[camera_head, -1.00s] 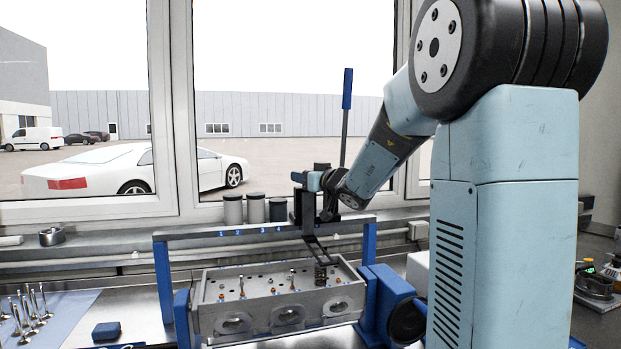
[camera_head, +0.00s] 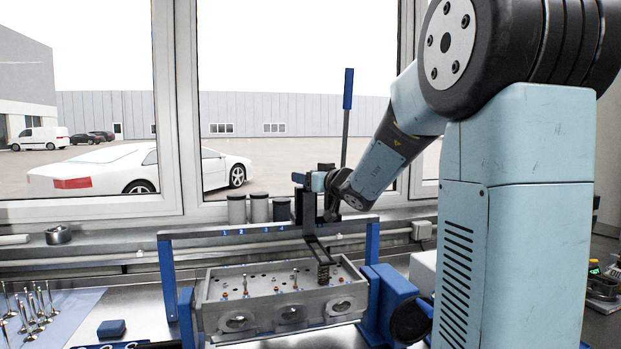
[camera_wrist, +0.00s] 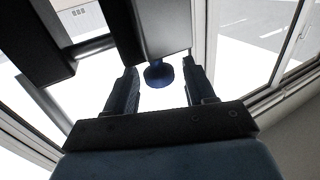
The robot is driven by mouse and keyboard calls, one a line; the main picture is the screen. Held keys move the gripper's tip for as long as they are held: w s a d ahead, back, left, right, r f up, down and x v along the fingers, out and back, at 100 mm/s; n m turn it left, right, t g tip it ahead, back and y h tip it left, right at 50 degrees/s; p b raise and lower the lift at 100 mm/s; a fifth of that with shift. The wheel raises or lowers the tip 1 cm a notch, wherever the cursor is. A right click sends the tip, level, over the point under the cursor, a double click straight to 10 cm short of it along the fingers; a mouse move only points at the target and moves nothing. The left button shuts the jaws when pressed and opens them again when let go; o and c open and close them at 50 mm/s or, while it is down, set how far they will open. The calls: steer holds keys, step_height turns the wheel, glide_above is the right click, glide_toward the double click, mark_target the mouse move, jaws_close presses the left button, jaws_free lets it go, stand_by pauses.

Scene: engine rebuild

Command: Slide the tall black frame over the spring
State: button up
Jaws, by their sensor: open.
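My gripper (camera_head: 318,182) is at the frame's upper part, partly hidden. In the wrist view my gripper (camera_wrist: 157,72) has its fingers apart. A round blue knob (camera_wrist: 159,74) shows between them, below a black block (camera_wrist: 150,25); contact is not visible.
A lever with a blue handle (camera_head: 348,88) rises behind the frame. Several canisters (camera_head: 259,208) stand behind the rail.

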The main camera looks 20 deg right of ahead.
steer(key=v, duration=1.2)
steer(key=shift+s, duration=0.4)
steer(key=s+a+f+g+y, duration=0.1)
steer(key=s+a+f+g, duration=0.2)
steer(key=s+a+g, duration=0.3)
steer(key=s+a+f+g+y, duration=0.1)
steer(key=s+a+f+g, duration=0.25)
steer(key=s+a, duration=0.45)
steer(key=s+d+f+m+g+h, duration=0.2)
steer(key=s+d+f+m+h, duration=0.2)
steer(key=s, duration=0.8)
steer(key=d+f+h, duration=0.2)
steer(key=d+h, duration=0.1)
steer(key=h, duration=0.1)
steer(key=shift+s+d+f, duration=0.2)
steer(key=shift+s+d, duration=0.1)
steer(key=shift+d, duration=0.1)
